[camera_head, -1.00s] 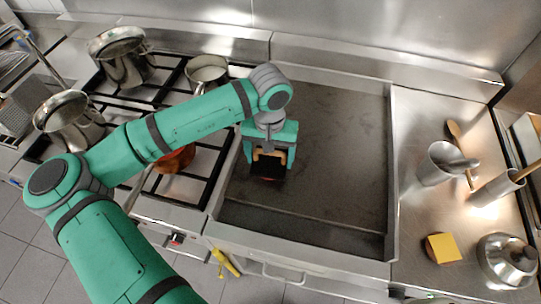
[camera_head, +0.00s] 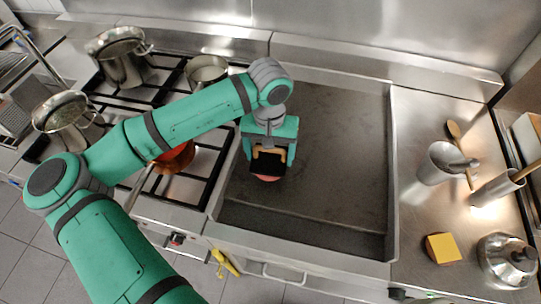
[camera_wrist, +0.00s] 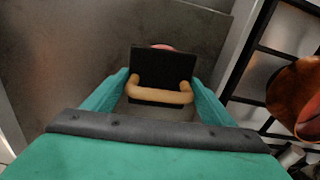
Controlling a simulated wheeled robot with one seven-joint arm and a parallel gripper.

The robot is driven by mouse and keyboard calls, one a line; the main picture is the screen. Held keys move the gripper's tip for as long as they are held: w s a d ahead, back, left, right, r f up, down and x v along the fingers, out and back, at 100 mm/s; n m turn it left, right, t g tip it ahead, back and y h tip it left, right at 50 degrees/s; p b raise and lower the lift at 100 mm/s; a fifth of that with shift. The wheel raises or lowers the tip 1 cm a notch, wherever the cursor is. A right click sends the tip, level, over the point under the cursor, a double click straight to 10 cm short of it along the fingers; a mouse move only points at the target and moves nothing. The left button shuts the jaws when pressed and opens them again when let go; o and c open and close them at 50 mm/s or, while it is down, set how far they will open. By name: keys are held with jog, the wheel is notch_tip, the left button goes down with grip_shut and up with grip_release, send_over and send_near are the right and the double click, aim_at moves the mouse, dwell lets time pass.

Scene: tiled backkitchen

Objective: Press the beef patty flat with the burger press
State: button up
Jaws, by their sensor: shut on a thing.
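The burger press (camera_head: 268,163) is a dark, flat rectangular plate with a light wooden handle. It also shows in the wrist view (camera_wrist: 163,65). My gripper (camera_head: 269,151) is shut on the press's handle, with a finger at each end of it in the wrist view (camera_wrist: 160,93). The beef patty (camera_head: 267,179) is a reddish-pink disc on the griddle at its left side. The press covers most of it, and only a rim shows beyond the plate (camera_wrist: 162,47). Whether plate and patty touch cannot be told.
The dark griddle (camera_head: 335,140) is bare to the right, inside raised metal walls. On the left stand a stove with pots (camera_head: 120,60) and an orange-red pan (camera_head: 175,158). The right counter holds metal cups (camera_head: 440,163), a yellow-topped block (camera_head: 443,248) and a kettle-like pot (camera_head: 507,260).

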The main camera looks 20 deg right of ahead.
jog(key=shift+r, duration=2.8)
